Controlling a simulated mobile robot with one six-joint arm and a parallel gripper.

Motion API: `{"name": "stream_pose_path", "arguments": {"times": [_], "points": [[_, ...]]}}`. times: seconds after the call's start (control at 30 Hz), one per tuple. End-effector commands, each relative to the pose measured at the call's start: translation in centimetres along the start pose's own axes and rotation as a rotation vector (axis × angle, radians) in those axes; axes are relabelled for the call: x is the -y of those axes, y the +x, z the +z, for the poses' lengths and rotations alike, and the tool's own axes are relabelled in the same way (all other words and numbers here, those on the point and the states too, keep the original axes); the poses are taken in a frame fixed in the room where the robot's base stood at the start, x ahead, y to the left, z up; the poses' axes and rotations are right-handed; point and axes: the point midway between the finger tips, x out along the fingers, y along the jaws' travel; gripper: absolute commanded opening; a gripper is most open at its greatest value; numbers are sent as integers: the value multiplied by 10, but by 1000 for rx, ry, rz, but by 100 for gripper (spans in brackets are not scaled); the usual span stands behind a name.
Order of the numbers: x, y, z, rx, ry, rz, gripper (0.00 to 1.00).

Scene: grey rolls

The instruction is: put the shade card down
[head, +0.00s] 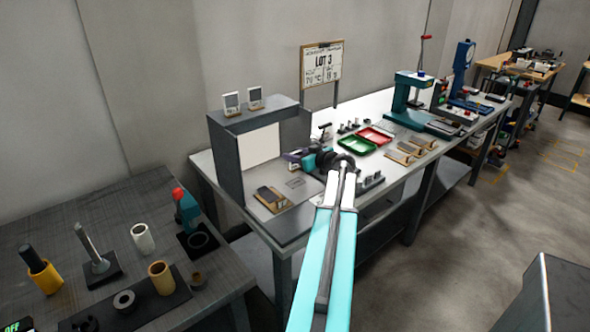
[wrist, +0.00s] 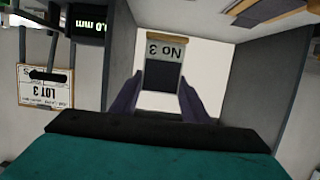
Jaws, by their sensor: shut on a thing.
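The shade card (wrist: 164,50) shows in the wrist view as a pale label marked "No 3" above a dark grey patch. My gripper (wrist: 162,82) is shut on it, with one purple finger at each side. In the head view my gripper (head: 298,158) is at the open right front of the grey booth (head: 226,165). The card is hard to make out there. On the booth floor a wooden holder (head: 284,205) bears a dark grey piece. A faint marked outline (head: 295,182) lies on the floor behind it.
Two small displays (head: 231,103) stand on the booth top. A "LOT 3" board (head: 322,63) stands behind. A dark table with rolls (head: 160,275) is at left.

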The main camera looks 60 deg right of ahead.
Motion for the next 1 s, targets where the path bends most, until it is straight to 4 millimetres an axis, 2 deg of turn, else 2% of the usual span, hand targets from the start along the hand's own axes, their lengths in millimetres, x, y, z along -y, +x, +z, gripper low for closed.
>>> {"name": "stream_pose_path", "arguments": {"times": [0.2, 0.7, 1.0], "points": [[1, 7, 20, 1, 2, -2, 17], [1, 9, 26, 0, 0, -2, 17], [1, 16, 49, 1, 2, -2, 17]]}}
